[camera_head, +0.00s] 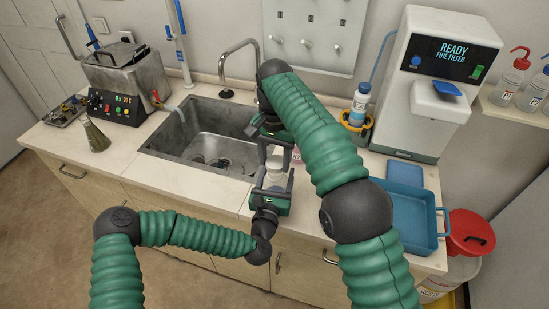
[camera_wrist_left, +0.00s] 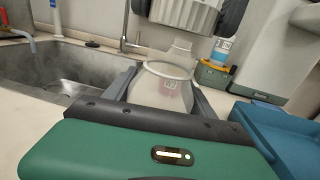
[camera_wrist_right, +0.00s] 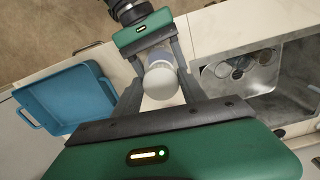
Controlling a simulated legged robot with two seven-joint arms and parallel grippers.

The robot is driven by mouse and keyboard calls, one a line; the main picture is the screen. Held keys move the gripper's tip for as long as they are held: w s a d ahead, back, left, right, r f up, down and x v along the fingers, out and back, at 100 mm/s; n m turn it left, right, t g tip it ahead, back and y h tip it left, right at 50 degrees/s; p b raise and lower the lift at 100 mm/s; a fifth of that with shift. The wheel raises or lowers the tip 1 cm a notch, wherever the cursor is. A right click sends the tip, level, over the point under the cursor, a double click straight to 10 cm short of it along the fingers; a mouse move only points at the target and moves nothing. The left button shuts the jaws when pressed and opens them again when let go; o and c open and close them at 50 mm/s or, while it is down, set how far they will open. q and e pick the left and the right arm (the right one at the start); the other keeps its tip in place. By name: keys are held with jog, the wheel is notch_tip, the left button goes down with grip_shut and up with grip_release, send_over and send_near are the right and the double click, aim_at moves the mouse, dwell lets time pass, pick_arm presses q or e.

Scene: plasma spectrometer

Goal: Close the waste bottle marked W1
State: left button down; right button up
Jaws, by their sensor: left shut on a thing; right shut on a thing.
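A translucent white bottle (camera_head: 273,181) is clamped between the fingers of my left gripper (camera_head: 274,178), in front of the sink. In the left wrist view the bottle (camera_wrist_left: 160,88) looks upright, with a narrow neck and a pinkish label whose text I cannot read for certain. My right gripper (camera_head: 276,152) is directly above, pointing down, shut on a white cap (camera_wrist_right: 161,82). The right gripper mostly hides the cap in the head view.
The sink (camera_head: 205,132) lies behind and left. A blue tray (camera_head: 408,222) is at the right, near a red-lidded bin (camera_head: 468,234). The fine filter machine (camera_head: 438,80) and a bottle in a yellow-ringed holder (camera_head: 358,108) stand at the back. A flask (camera_head: 96,137) is at the left.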

aim_at(275, 186)
jog(key=shift+f, duration=0.1)
jog(key=shift+f, duration=0.8)
jog(key=shift+f, duration=0.55)
